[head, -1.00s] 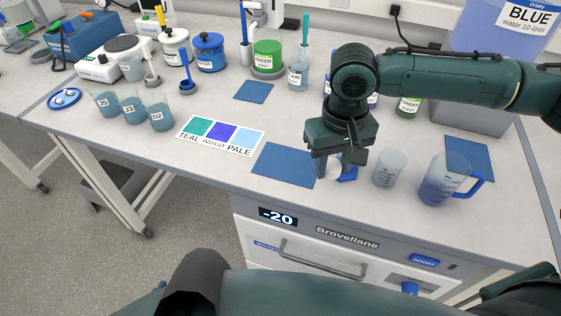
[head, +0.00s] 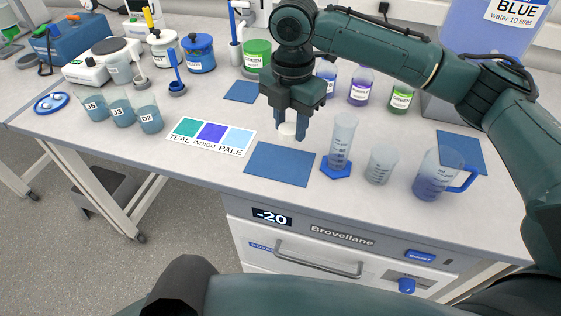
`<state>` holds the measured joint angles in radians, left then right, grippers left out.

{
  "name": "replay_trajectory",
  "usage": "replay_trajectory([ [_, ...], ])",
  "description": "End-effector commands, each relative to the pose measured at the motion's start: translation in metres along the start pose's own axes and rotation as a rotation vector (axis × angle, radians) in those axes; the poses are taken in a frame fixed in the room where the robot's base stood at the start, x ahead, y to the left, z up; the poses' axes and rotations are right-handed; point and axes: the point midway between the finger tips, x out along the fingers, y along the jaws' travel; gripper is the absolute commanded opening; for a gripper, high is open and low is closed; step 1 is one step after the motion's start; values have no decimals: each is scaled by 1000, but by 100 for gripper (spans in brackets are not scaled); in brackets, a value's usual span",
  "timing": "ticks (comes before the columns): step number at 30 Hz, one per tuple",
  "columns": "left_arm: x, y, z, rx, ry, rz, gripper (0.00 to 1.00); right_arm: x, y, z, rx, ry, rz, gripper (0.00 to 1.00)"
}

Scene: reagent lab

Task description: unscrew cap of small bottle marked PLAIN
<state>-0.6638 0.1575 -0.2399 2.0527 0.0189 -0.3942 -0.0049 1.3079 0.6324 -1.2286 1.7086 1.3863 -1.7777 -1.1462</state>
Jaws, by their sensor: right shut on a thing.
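My right gripper (head: 290,134) points down above the bench, near the back edge of the blue mat. It is shut on a small white rounded piece (head: 287,130) that looks like a cap. No bottle shows beneath that piece. A small bottle with bluish contents (head: 326,78) stands at the back, just right of the gripper; its label is too small to read surely. The jar with a label ending in "LAIN", seen earlier, is now hidden behind my right gripper and wrist. My left gripper is not in view.
A measuring cylinder (head: 341,143) on a blue foot, a clear beaker (head: 381,166) and a blue-handled jug (head: 430,180) stand right of the blue mat (head: 280,164). Purple (head: 360,88) and green (head: 400,98) bottles stand behind. The blue mat is bare.

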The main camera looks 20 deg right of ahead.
Motion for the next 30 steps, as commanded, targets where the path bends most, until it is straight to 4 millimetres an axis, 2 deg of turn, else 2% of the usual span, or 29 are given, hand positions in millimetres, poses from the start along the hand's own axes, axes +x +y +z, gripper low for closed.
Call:
replay_trajectory([
  [6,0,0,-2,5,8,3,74,-6,15,-2,-516,1,-1,7],
  [12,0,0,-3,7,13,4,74,-9,22,-2,-808,-1,-1,7],
  [16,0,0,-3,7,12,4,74,-4,23,-3,-883,0,-3,7],
  [24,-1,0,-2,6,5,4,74,43,22,-2,-896,0,-4,7],
  [30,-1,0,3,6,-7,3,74,58,23,-2,-896,-2,-4,7],
])
